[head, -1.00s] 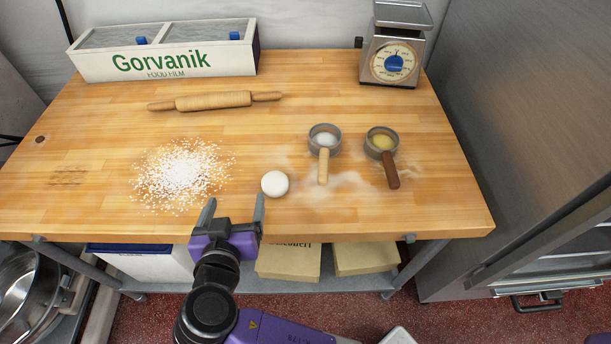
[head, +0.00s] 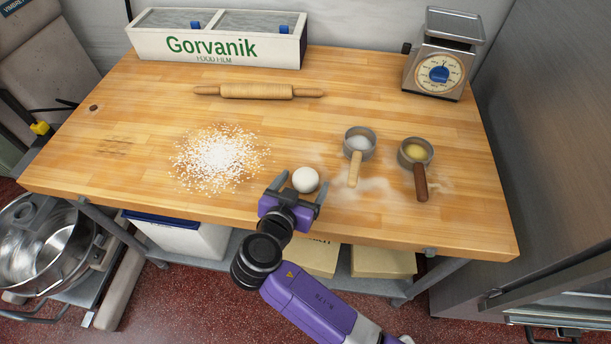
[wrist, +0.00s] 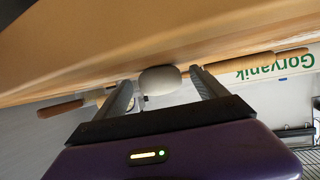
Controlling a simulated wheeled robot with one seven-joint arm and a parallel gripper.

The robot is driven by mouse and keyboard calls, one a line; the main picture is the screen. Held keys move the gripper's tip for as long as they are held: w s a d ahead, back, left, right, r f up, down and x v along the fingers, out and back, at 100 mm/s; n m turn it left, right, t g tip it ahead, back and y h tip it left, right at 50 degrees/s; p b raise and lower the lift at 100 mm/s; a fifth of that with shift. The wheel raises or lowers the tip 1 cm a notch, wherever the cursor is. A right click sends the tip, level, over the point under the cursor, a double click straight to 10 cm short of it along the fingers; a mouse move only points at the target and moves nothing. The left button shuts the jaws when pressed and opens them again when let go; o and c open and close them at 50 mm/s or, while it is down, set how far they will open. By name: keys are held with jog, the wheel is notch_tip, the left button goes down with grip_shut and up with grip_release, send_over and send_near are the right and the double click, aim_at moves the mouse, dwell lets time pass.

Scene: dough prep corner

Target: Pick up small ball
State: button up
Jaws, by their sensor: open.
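The small ball (head: 305,180) is white and round and lies on the wooden table near its front edge, right of the scattered flour. My gripper (head: 298,184) is open, with its two grey fingers pointing towards the ball, one at each side of it as seen in the head view. In the wrist view the ball (wrist: 160,80) appears just beyond and between the fingertips (wrist: 158,80). I cannot tell whether the fingers touch it; nothing is held.
Flour (head: 220,158) is spread left of the ball. Two handled cups, one with white contents (head: 358,143) and one with yellow (head: 415,153), stand to the right. A rolling pin (head: 258,91), a film box (head: 217,50) and a scale (head: 440,70) stand farther back.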

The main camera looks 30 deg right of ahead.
jog(key=c, duration=1.5)
jog(key=shift+c, duration=0.2)
notch_tip(320, 180, up, 20)
jog(key=b, duration=0.1)
jog(key=shift+b, duration=0.4)
notch_tip(320, 180, up, 5)
jog(key=p, duration=0.4)
send_over(303, 189)
jog(key=shift+a, duration=0.1)
